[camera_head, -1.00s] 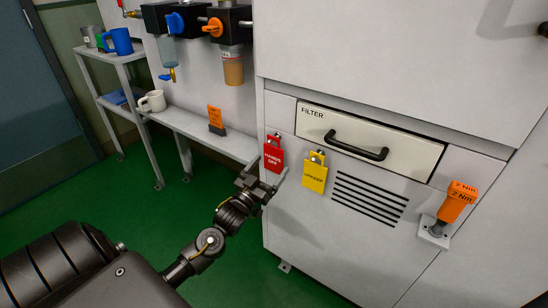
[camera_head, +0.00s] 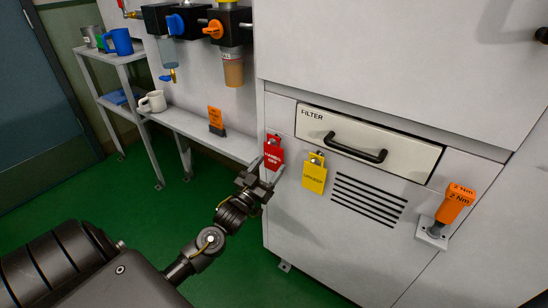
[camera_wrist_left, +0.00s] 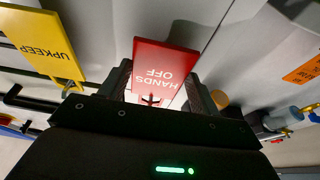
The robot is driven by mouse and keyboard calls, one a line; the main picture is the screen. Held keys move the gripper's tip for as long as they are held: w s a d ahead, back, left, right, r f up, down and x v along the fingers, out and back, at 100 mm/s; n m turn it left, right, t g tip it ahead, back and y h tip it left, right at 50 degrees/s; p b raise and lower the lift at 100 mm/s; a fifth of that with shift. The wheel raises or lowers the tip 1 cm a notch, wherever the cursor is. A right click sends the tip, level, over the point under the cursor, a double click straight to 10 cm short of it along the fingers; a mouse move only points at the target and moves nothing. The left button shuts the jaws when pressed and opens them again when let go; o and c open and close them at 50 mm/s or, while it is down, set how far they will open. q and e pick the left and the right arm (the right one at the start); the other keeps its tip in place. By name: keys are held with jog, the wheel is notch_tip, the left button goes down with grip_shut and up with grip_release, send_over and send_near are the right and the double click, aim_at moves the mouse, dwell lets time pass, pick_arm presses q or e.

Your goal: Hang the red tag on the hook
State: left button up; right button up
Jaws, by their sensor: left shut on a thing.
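The red tag (camera_head: 274,155), lettered HANDS OFF, is upright at the left edge of the grey cabinet front in the head view. My left gripper (camera_head: 268,167) is at its lower part, shut on it. In the left wrist view the red tag (camera_wrist_left: 163,62) sits between the two fingers (camera_wrist_left: 162,92), its lettering upside down. A small metal piece shows at the tag's top; I cannot tell whether it is the hook or whether the tag bears on it. My right gripper is not in view.
A yellow UPKEEP tag (camera_head: 314,177) hangs just right of the red one. A FILTER drawer (camera_head: 412,157) with a black handle is above. An orange 2 Nm block (camera_head: 456,206) stands out at the right. A shelf (camera_head: 225,142) with an orange sign is at left.

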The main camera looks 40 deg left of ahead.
pick_arm(q)
jog(key=shift+r, duration=0.3)
jog(key=shift+s+p, duration=0.8)
jog(key=shift+s, duration=0.1)
jog(key=shift+s+p, duration=0.4)
jog(key=shift+s, duration=0.45)
jog(key=shift+s, duration=0.1)
jog(key=shift+s+p, duration=0.95)
jog(key=shift+s, duration=0.7)
